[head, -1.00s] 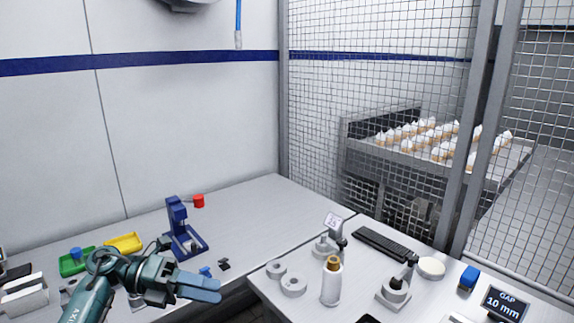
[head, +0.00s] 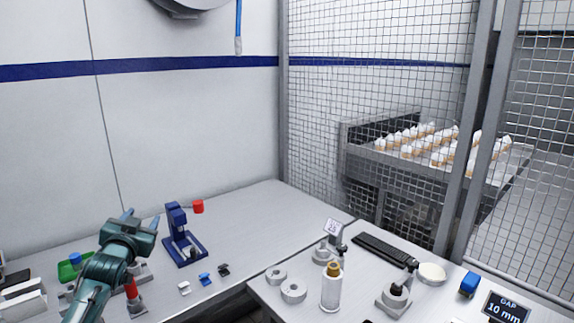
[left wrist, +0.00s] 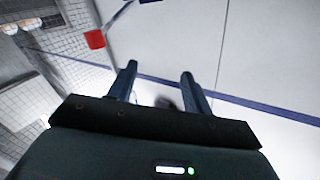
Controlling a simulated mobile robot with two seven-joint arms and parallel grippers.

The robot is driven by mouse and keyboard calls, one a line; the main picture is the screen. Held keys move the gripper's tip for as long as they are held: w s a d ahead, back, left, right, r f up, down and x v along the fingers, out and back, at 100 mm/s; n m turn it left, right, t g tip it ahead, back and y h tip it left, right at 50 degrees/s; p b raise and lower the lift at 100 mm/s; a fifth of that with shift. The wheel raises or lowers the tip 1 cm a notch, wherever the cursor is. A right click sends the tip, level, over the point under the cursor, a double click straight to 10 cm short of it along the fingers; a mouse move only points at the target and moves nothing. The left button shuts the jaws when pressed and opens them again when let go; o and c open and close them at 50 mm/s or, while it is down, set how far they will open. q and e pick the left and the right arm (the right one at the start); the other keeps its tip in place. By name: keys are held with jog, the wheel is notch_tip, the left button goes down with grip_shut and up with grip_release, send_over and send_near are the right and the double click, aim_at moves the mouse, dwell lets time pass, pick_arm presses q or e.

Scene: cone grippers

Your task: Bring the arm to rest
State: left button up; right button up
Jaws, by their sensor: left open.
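My left arm (head: 100,275) comes in from the lower left in the head view. My left gripper (head: 141,217) is open and empty, raised over the left bench, with its fingers pointing up toward the back wall. In the left wrist view the two fingers of the left gripper (left wrist: 159,70) stand apart with nothing between them, against the wall. My right gripper is in neither view.
A green tray (head: 68,270) and a red-topped tool (head: 131,288) are close to the arm. Small clips (head: 205,279) lie nearby. A bottle (head: 331,289) stands on the right bench.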

pick_arm(q)
jog(key=s+d+f+m+g+h, duration=0.1)
jog(key=s+d+f+g+h, duration=0.1)
jog(key=s+d+f, duration=0.55)
jog(key=s+d+f+g+h, duration=0.15)
jog(key=s+d+f, duration=0.25)
jog(key=s+f, duration=0.65)
jog(key=s+d+f+g, duration=0.1)
jog(key=s+d+f, duration=0.2)
jog(key=s, duration=0.4)
jog(key=s+d+f+g+h, duration=0.1)
jog(key=s+d+f, duration=0.2)
jog(key=s, duration=0.4)
jog(key=s+d+f+n+g, duration=0.1)
jog(key=s+d+f, duration=0.2)
jog(key=s, duration=0.4)
jog(key=shift+s+d+g+h, duration=0.35)
jog(key=shift+d, duration=0.1)
jog(key=shift+f, duration=0.1)
jog(key=shift+c, duration=0.4)
